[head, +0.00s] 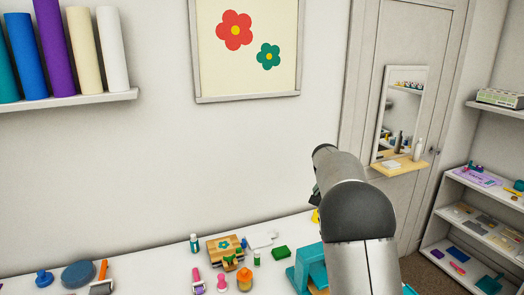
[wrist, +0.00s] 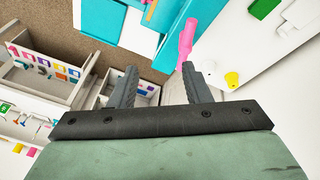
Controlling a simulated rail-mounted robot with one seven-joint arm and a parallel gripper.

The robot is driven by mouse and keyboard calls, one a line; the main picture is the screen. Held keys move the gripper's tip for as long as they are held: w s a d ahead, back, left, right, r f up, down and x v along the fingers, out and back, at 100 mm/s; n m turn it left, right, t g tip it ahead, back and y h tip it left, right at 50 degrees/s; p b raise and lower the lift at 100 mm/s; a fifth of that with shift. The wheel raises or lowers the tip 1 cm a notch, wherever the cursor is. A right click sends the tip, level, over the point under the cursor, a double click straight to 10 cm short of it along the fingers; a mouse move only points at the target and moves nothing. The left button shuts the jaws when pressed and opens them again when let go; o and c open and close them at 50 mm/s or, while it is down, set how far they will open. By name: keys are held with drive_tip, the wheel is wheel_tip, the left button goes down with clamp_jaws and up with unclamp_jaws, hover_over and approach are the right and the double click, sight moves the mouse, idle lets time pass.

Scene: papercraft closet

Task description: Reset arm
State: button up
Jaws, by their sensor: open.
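My gripper shows in the wrist view (wrist: 158,68), with its two dark fingers spread apart and nothing between them. A pink tool (wrist: 187,38) lies beyond the right fingertip, beside a teal object (wrist: 150,40); I cannot tell how far below the fingers they are. In the head view my arm rises at the right of centre over the white table (head: 140,280), and its far end points away toward the wall. The fingers are hidden there behind the arm.
The table holds a teal craft machine (head: 310,262), a green block (head: 281,252), a wooden flower box (head: 212,250) and an orange bottle (head: 245,282). A shelf unit (head: 455,215) stands right. A wall shelf (head: 70,103) holds rolls. Free wall lies left of my arm.

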drive_tip(key=s+a+r+n+y+b, duration=0.1)
drive_tip(key=s+a+n, duration=0.15)
drive_tip(key=s, duration=0.75)
drive_tip(key=s+a+n+y+b, duration=0.15)
drive_tip(key=s+a, duration=0.25)
drive_tip(key=s, duration=0.7)
drive_tip(key=s+a+f+n, duration=0.2)
drive_tip(key=s+f, duration=0.1)
drive_tip(key=s, duration=0.6)
drive_tip(key=s+a+f+n, duration=0.2)
drive_tip(key=s+f, duration=0.2)
drive_tip(key=s, duration=0.6)
drive_tip(key=shift+s+a+y+b, duration=0.2)
drive_tip(key=shift+a+y+b, duration=0.15)
drive_tip(key=shift+y+b, duration=0.1)
wheel_tip(320, 180, down, 2)
drive_tip(key=shift+f+b, duration=0.1)
drive_tip(key=shift+b, duration=0.75)
